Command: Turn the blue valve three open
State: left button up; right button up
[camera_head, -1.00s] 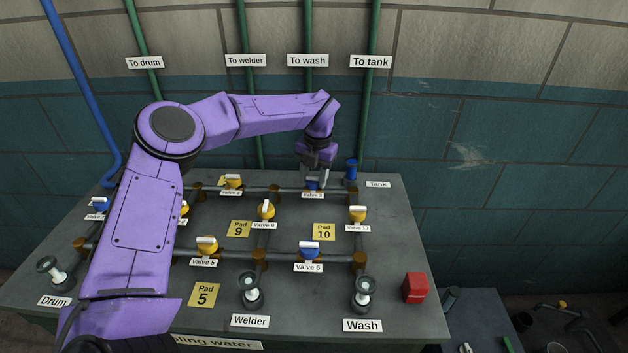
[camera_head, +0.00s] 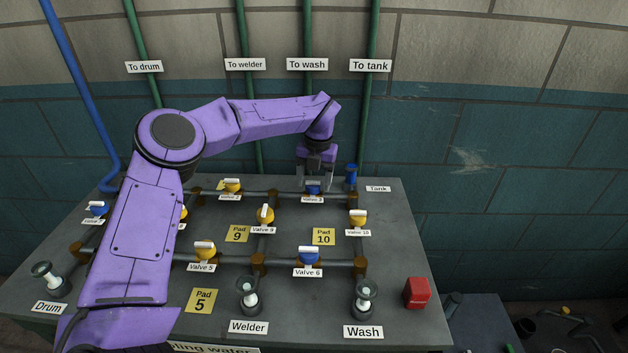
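The blue valve three (camera_head: 313,190) sits on the back pipe run of the bench, with its label just in front of it. My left gripper (camera_head: 315,182) points down right at this valve, its fingers around or just above the handle. The fingers and wrist hide most of the handle, so I cannot tell its angle or whether the fingers touch it. The finger gap is too small to judge. My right gripper is not in view.
Yellow valve 10 (camera_head: 358,217) and yellow valve 9 (camera_head: 265,215) stand in front of it. Blue valve 6 (camera_head: 309,257) is nearer. A blue upright fitting (camera_head: 351,176) stands close on the right. A red box (camera_head: 417,293) is at the right edge. My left arm covers the bench's left part.

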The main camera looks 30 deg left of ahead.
pick_arm(q)
notch_tip(320, 180, up, 10)
jog(key=shift+w+d+r, duration=0.15)
jog(key=shift+d+r, duration=0.05)
jog(key=shift+d, duration=0.25)
jog(key=shift+r, duration=0.1)
dwell(0.4)
